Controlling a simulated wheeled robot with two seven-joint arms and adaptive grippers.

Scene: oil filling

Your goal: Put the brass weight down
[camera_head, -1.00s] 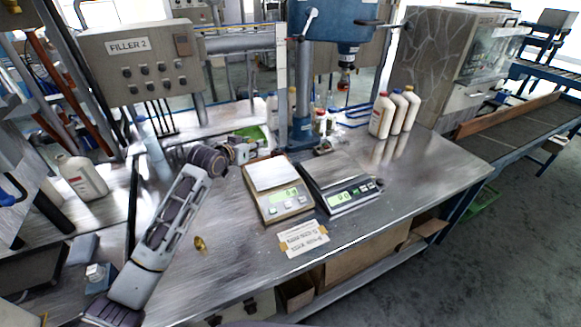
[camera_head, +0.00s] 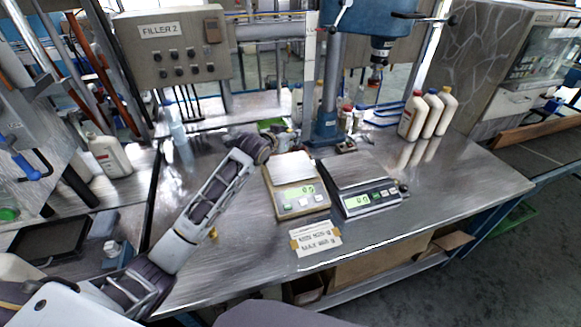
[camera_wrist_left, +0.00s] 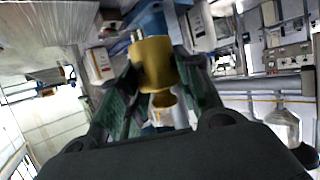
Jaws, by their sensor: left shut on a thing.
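The brass weight (camera_wrist_left: 154,62) is a gold cylinder between the green-padded fingers of my left gripper (camera_wrist_left: 155,85), which is shut on it. A smaller gold part shows just below it in the wrist view. In the head view my left gripper (camera_head: 283,140) is small and partly hidden by its wrist, just behind the cream scale (camera_head: 297,198) with its pale pan. The held weight cannot be made out there. A second small brass piece (camera_head: 213,233) lies on the table beside my left forearm, partly hidden. My right gripper is not in view.
A dark scale (camera_head: 366,197) stands right of the cream one. A paper label (camera_head: 315,238) lies in front. The blue drill-like machine (camera_head: 327,126) stands behind, with several white bottles (camera_head: 430,115) at the right. The steel table (camera_head: 440,195) is clear at front right.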

